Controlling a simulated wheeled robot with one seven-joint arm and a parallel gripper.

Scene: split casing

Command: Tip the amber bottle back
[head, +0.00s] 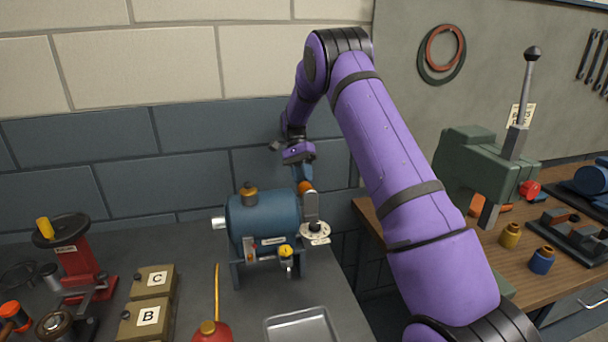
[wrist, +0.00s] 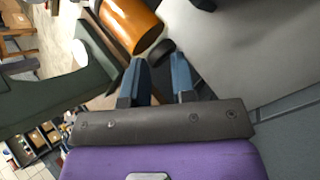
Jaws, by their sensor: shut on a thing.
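The amber bottle (head: 304,187) shows as a small orange shape above a grey upright piece (head: 311,206) at the right end of the blue casing (head: 264,218). In the wrist view the bottle (wrist: 131,22) is a large tilted orange cylinder, cut off by the top edge, with a dark round piece (wrist: 161,50) beside its end. My gripper (head: 304,178) reaches down to the bottle from above. The exact contact is hard to see.
A grey tray (head: 302,326) lies in front of the casing. Boxes marked B and C, a red oil can (head: 210,331) and a red stand (head: 78,255) are to the left. A green press (head: 470,170) stands on the wooden bench at right. The wall is close behind.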

